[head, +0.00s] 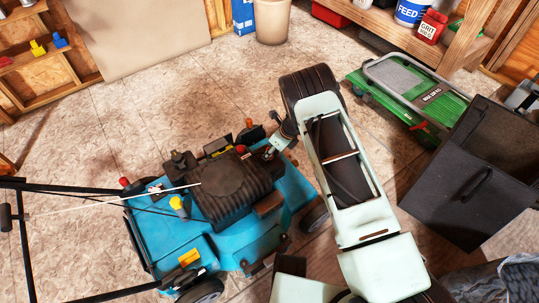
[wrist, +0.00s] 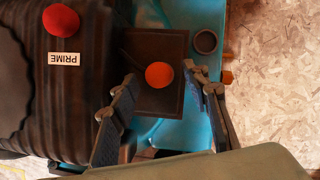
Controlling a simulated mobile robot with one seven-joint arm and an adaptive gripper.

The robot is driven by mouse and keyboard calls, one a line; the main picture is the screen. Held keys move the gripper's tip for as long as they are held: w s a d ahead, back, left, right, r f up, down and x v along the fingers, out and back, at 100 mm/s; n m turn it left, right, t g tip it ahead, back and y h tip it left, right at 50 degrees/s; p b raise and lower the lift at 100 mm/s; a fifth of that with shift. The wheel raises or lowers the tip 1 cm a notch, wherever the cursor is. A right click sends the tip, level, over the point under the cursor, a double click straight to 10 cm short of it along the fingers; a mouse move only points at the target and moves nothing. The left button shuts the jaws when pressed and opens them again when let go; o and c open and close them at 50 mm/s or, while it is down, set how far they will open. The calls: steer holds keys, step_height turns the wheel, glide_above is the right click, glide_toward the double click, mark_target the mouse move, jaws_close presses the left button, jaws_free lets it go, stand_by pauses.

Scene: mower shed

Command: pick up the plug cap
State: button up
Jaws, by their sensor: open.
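A round orange-red cap (wrist: 159,74), which I take to be the plug cap, sits on a dark square plate (wrist: 165,101) at the engine's side in the wrist view. My gripper (wrist: 161,82) is open, with one finger left of the cap and one right of it. Neither finger visibly touches it. In the head view my gripper (head: 272,148) is over the blue mower (head: 255,243), beside its black engine (head: 222,188). I cannot make out the cap for certain there.
A red bulb (wrist: 61,19) stands on the engine by a "PRIME" label (wrist: 64,59). A dark round fitting (wrist: 205,41) is right of the plate. Bare floor (head: 150,105) lies behind the blue mower.

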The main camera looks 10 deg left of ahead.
steer(key=shift+x, duration=0.9)
steer(key=shift+c, duration=0.2)
steer(key=c, duration=1)
steer(key=shift+r, duration=0.15)
